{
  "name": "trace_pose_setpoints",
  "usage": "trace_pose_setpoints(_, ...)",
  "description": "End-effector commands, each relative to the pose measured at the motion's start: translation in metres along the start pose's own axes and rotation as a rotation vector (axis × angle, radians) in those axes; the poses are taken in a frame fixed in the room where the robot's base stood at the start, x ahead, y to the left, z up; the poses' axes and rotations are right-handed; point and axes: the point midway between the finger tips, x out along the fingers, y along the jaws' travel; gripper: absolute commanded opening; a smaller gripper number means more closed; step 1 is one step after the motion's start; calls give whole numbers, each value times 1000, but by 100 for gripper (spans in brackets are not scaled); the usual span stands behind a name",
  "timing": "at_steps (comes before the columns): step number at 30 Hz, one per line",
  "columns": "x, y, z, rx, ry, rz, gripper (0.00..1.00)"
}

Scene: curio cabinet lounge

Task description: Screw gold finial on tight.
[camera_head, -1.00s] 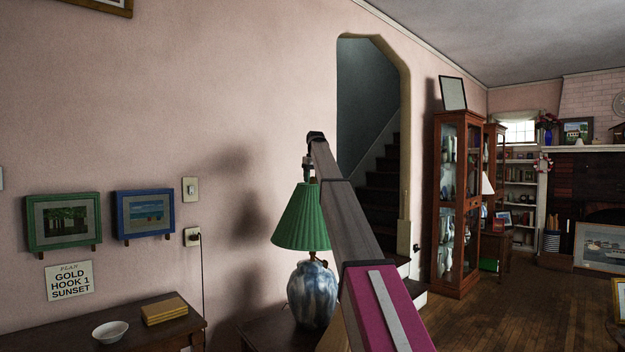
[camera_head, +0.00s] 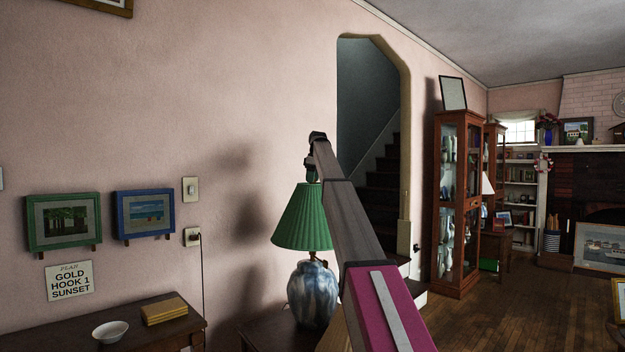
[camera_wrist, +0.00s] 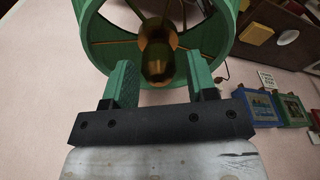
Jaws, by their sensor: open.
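The table lamp has a green pleated shade (camera_head: 302,216) and a blue-and-white mottled base (camera_head: 312,292). My gripper (camera_head: 312,176) is just above the top of the shade, pointing down. In the wrist view, my gripper (camera_wrist: 159,72) is open, with its two green fingers apart. The gold-brown finial (camera_wrist: 157,62) shows between and beyond the fingertips, at the middle of the shade's open ring (camera_wrist: 88,22). I cannot tell whether either finger touches it. In the head view the finial is not made out behind my gripper.
The lamp stands on a dark table (camera_head: 268,332) near the pink wall. A white bowl (camera_head: 110,331) and a yellow stack (camera_head: 164,311) lie on the dark cabinet at left.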

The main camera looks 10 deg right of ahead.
Motion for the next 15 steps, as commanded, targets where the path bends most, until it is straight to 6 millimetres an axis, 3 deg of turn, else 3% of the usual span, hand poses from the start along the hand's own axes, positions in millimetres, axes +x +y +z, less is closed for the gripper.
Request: trace_pose_setpoints(15,0,0,0,-330,0,-50,52)
